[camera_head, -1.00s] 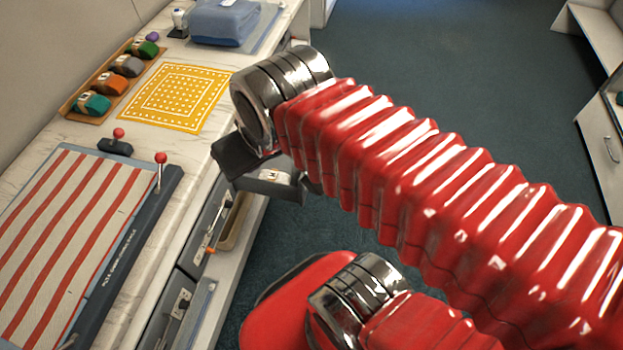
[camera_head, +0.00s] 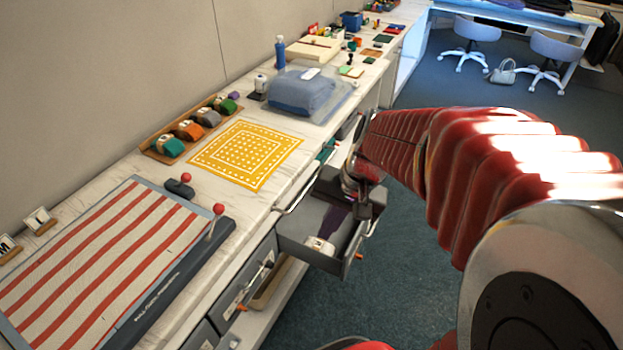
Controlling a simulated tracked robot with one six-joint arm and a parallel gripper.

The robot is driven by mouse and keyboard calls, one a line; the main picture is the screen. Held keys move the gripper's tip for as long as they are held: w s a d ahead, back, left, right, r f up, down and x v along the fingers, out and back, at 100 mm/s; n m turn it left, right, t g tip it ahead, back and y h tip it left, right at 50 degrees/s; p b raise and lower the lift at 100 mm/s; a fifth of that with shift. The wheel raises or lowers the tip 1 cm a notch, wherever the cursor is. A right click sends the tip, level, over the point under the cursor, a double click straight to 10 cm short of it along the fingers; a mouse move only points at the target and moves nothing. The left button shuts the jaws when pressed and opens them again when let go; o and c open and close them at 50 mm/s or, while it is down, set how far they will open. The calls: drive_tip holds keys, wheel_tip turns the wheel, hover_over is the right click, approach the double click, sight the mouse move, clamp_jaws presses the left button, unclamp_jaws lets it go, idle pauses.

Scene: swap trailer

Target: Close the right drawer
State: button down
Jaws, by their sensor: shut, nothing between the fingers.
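The open drawer (camera_head: 290,241) is grey and sticks out from under the white counter, right of a shut drawer (camera_head: 243,278). A small white item (camera_head: 319,246) and something dark purple lie inside it. My red arm comes in from the right. My gripper (camera_head: 364,208) is dark and shut with nothing in it. It is at the far right part of the open drawer, by its outer edge. The fingertips are small and partly hidden, so I cannot tell whether they touch the drawer.
The counter holds a striped cloth (camera_head: 95,255) in a press, a red-knobbed lever (camera_head: 217,222), a yellow patterned cloth (camera_head: 246,154), a tray of coloured rolls (camera_head: 152,153) and a folded blue cloth (camera_head: 302,93). Dark floor (camera_head: 420,290) is clear beside the counter. Chairs (camera_head: 470,35) stand far back.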

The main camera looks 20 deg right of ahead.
drive_tip(key=s+d+f+m+t+y, duration=0.1)
drive_tip(key=d+f+m+t+y, duration=0.1)
drive_tip(key=d+f+m, duration=0.8)
drive_tip(key=s+d+f+m+t+y, duration=0.1)
drive_tip(key=d+f+m+t, duration=0.4)
drive_tip(key=d+f+m, duration=0.5)
drive_tip(key=d+f+y, duration=0.1)
drive_tip(key=d+f, duration=0.3)
drive_tip(key=f, duration=0.4)
drive_tip(key=shift+s+f+m+y, duration=0.25)
drive_tip(key=shift+s+m+y, duration=0.05)
drive_tip(key=shift+s+m, duration=0.1)
drive_tip(key=shift+w, duration=0.1)
approach(348, 257)
drive_tip(key=x, duration=0.4)
drive_tip(key=shift+a+f, duration=0.1)
drive_tip(key=shift+f, duration=0.35)
drive_tip(key=shift+w+a, duration=0.45)
drive_tip(key=shift+w, duration=0.05)
drive_tip(key=shift+a, duration=0.15)
